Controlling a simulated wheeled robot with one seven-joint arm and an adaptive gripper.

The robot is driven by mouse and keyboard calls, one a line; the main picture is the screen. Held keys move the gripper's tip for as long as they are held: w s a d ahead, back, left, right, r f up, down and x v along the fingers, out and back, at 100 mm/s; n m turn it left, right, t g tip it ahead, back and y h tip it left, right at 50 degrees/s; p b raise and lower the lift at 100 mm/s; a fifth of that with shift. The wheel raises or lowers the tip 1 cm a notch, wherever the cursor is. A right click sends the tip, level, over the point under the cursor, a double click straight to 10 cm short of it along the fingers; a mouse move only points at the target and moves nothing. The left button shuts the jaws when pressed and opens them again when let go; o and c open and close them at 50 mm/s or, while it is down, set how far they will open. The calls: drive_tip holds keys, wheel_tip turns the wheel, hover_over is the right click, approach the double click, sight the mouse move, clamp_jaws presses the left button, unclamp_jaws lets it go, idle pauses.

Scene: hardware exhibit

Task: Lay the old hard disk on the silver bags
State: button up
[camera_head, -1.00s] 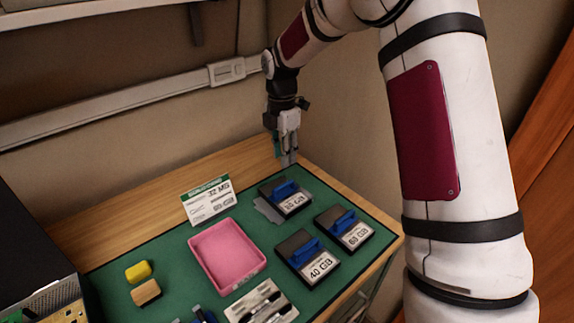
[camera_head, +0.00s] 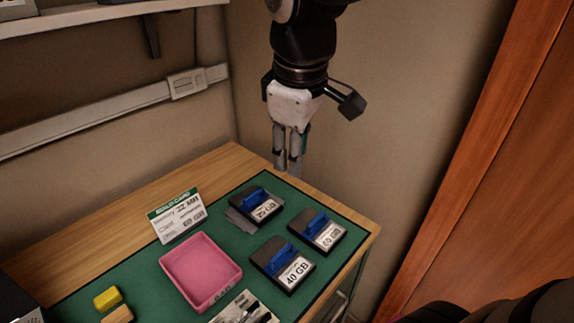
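Three dark hard disks with blue grips and white labels are on the green mat (camera_head: 150,270). The rear hard disk (camera_head: 257,205) lies on the grey silver bags (camera_head: 238,220), which show at its left and front edges. Its label is hard to read. One disk at the front (camera_head: 282,264) is labelled 40 GB, and another (camera_head: 318,232) at the right seems to read 60 GB. My gripper (camera_head: 288,168) hangs above and behind the rear disk, apart from it, fingers pointing down. A narrow gap shows between the fingers, with nothing held.
A pink tray (camera_head: 201,270) is left of the disks. Yellow (camera_head: 108,298) and wooden (camera_head: 117,314) blocks lie at the front left. The wall and rail (camera_head: 187,84) are close behind the table.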

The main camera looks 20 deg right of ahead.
drive_tip(key=s+f+m+t+y, duration=0.1)
drive_tip(key=s+m, duration=0.6)
drive_tip(key=s, duration=0.5)
drive_tip(key=shift+s+f+m+t, duration=0.25)
drive_tip(key=shift+f+m+t, duration=0.05)
drive_tip(key=shift+m, duration=0.1)
drive_tip(key=shift+a, duration=0.1)
drive_tip(key=shift+r, duration=0.25)
idle(2.0)
